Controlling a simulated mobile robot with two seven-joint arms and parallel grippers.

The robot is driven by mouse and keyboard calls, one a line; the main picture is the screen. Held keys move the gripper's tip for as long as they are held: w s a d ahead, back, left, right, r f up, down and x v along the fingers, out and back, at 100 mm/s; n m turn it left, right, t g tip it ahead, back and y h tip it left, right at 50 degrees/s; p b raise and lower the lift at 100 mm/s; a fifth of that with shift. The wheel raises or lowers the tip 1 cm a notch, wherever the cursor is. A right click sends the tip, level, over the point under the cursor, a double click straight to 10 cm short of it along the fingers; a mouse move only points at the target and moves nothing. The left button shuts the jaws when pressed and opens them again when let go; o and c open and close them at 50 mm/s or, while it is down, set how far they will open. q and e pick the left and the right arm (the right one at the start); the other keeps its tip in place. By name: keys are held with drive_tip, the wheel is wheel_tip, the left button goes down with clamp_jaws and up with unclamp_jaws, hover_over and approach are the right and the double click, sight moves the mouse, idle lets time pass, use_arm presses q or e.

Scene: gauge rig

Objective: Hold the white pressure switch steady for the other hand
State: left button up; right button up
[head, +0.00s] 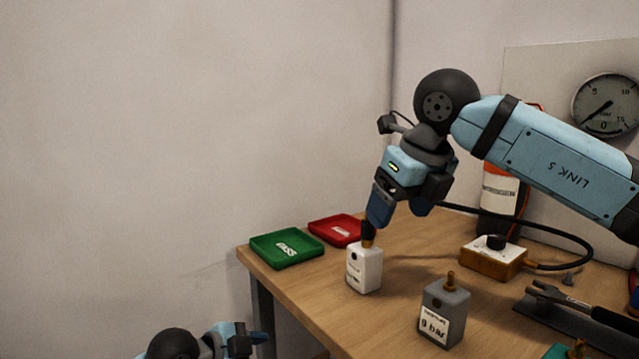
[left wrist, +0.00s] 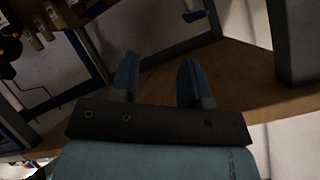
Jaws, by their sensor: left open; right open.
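The white pressure switch (head: 364,270) stands upright on the wooden table, with a brass fitting and a black piece on top. My right gripper (head: 398,215) is open just above it, its left finger close to the black piece. I cannot tell whether they touch. My left gripper (head: 250,338) is low at the bottom of the head view, beyond the table's left edge and well away from the switch. In the left wrist view my left gripper (left wrist: 158,72) has its blue fingers apart with nothing between them.
A green tray (head: 284,261) and a red tray (head: 334,240) lie behind the switch. A grey switch (head: 443,320) stands in front to the right. A yellow-sided box (head: 494,264) with a black cable, a hammer-like tool (head: 570,300) and a gauge (head: 604,105) are at the right.

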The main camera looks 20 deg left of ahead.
sight(374, 267)
use_arm(q)
drive_tip(key=w+a+r+m, duration=0.1)
drive_tip(key=w+a+r, duration=0.1)
drive_tip(key=a+r, duration=0.1)
drive_tip(key=w+a+r+m+g+h, duration=0.1)
drive_tip(key=w+a+r, duration=0.1)
drive_tip(key=r, duration=0.3)
drive_tip(key=w+a+r+m+g, duration=0.1)
drive_tip(key=w+a+r+m, duration=0.1)
drive_tip(key=a+r, duration=0.1)
drive_tip(key=shift+a+r, duration=0.35)
drive_tip(key=shift+r, duration=0.55)
drive_tip(key=w+d+r+n+g+h, duration=0.1)
drive_tip(key=d+r+g, duration=0.2)
drive_tip(key=d+r, duration=0.5)
drive_tip(key=w+d+r+n+g+h, duration=0.1)
drive_tip(key=d+r+g, duration=0.2)
drive_tip(key=d+r, duration=0.6)
wheel_tip(374, 267, up, 6)
drive_tip(key=shift+w+f+g+h, duration=0.1)
drive_tip(key=shift+w+g+h, duration=0.2)
use_arm(e)
drive_tip(key=x, duration=1.3)
drive_tip(key=shift+w+a+f, duration=0.15)
drive_tip(key=shift+f, duration=0.15)
drive_tip(key=c, duration=1.2)
